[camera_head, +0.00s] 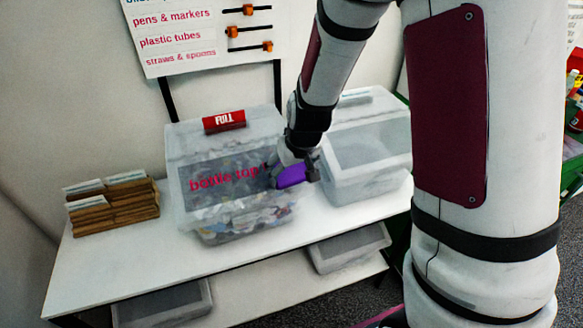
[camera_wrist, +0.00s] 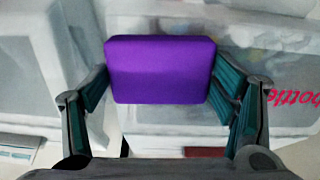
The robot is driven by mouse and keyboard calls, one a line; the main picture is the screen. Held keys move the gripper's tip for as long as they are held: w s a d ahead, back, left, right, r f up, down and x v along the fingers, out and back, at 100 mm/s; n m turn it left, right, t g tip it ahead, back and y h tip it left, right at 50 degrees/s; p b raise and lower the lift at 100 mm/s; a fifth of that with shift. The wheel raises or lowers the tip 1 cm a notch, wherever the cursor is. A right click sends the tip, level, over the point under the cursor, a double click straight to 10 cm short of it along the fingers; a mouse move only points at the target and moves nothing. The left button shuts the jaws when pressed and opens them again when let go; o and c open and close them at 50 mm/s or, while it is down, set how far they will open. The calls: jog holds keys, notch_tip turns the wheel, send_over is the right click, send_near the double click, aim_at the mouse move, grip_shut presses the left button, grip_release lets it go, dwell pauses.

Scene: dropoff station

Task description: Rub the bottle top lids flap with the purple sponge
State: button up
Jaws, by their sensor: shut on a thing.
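The purple sponge (camera_head: 291,175) is held in my gripper (camera_head: 294,172), at the right part of the bottle top bin's front. In the wrist view the sponge (camera_wrist: 160,70) sits between the two fingers of my gripper (camera_wrist: 160,82), which are shut on its sides. The bottle top bin (camera_head: 182,150) is clear plastic with pink "bottle top" lettering and mixed items inside. Its flap (camera_head: 215,178) is a grey panel behind the lettering. The sponge covers the end of the lettering. I cannot tell whether the sponge touches the flap.
A second clear bin (camera_head: 370,187) stands close on the right. Brown card files (camera_head: 115,208) stand at the left of the white table (camera_head: 95,270). A red "FULL" tag (camera_head: 224,121) is on the bin's top. A sign (camera_head: 200,30) hangs behind. Trays (camera_head: 350,248) sit below.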

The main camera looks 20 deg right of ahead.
aim_at(306, 166)
jog(key=shift+w+f+b, duration=0.25)
jog(key=shift+f+b, duration=0.1)
jog(key=shift+f, duration=0.2)
jog(key=shift+d+r+b, duration=0.1)
jog(key=shift+d+b, duration=0.2)
jog(key=shift+d, duration=1.65)
jog(key=shift+a+f, duration=0.15)
jog(key=shift+a, duration=0.9)
jog(key=shift+a+f, duration=0.15)
jog(key=shift+a, duration=0.85)
jog(key=shift+c, duration=0.4)
jog(key=shift+p+v, duration=1.95)
jog(key=shift+v, duration=1.05)
